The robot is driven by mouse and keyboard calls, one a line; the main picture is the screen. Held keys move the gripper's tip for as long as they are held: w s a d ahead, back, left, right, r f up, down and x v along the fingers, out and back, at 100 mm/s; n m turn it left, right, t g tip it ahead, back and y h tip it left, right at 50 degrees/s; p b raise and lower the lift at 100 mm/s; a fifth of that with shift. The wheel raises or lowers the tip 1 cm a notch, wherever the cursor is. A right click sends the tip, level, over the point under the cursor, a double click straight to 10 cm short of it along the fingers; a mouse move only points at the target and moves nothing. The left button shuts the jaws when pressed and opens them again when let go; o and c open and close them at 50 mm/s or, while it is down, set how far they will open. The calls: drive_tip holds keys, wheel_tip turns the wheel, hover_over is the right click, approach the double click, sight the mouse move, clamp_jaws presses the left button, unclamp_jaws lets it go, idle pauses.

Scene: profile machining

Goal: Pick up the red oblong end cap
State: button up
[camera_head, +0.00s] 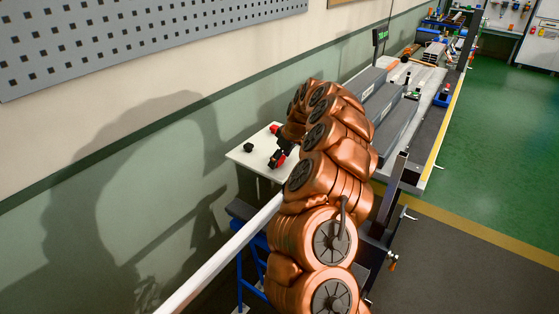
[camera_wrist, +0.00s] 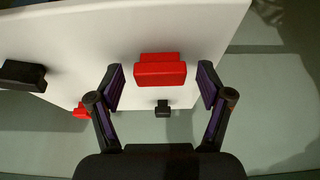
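A red oblong end cap (camera_wrist: 160,74) shows in the wrist view over the white table, as a wide block with a raised part behind it. My gripper (camera_wrist: 161,78) is open, its two dark fingers spread to either side of this cap. Gaps show between the cap and both fingers, so neither appears to touch it. A second, smaller red piece (camera_wrist: 81,111) lies at the table edge, partly hidden by the left finger. In the head view, my arm hides part of the table, and red pieces show beside its end.
The white table (camera_head: 244,155) stands near the wall. A long black piece (camera_wrist: 23,75) lies on its left side in the wrist view, and a small black piece (camera_wrist: 162,108) lies near its edge. A long workbench (camera_head: 424,95) with grey profiles lies beyond my arm.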

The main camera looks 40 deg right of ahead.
drive_tip(key=c, duration=0.7)
drive_tip(key=shift+c, duration=0.2)
